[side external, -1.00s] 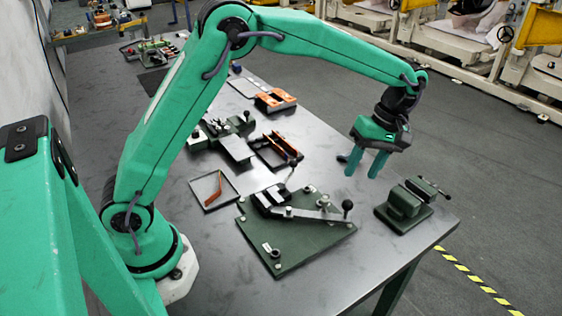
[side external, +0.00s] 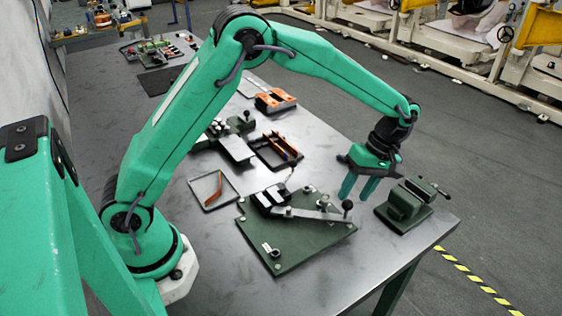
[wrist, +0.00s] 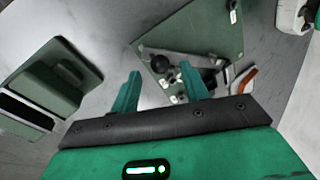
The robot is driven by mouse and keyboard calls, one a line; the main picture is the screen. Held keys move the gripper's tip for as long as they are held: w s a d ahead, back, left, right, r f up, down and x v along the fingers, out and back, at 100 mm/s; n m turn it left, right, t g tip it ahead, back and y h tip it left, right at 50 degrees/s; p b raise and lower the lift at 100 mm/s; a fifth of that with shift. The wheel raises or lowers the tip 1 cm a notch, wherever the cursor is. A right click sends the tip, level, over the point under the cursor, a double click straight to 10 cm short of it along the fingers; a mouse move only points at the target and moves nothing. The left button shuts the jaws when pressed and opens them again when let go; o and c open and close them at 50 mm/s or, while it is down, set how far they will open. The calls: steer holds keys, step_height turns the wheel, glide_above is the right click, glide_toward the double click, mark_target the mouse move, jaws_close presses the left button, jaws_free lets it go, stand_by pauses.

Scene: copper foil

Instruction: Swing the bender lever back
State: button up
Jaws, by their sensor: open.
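The bender sits on a green plate (side external: 293,247) on the table, with a grey lever (side external: 312,213) lying across it. A black ball knob (side external: 347,205) stands at the lever's right end. My gripper (side external: 357,198) is open and empty, its fingers pointing down just above and behind the knob; I cannot tell the exact gap. In the wrist view, the knob (wrist: 162,64) shows between and beyond the two fingertips of my gripper (wrist: 160,72).
A green vise (side external: 404,207) stands close to the right of my gripper; it also shows in the wrist view (wrist: 55,80). A shallow tray (side external: 213,190) with a copper strip lies left of the bender. An orange-edged tray (side external: 276,151) lies behind. The front table surface is clear.

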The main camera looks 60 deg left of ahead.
steer(key=shift+x, duration=1.4)
jaws_close()
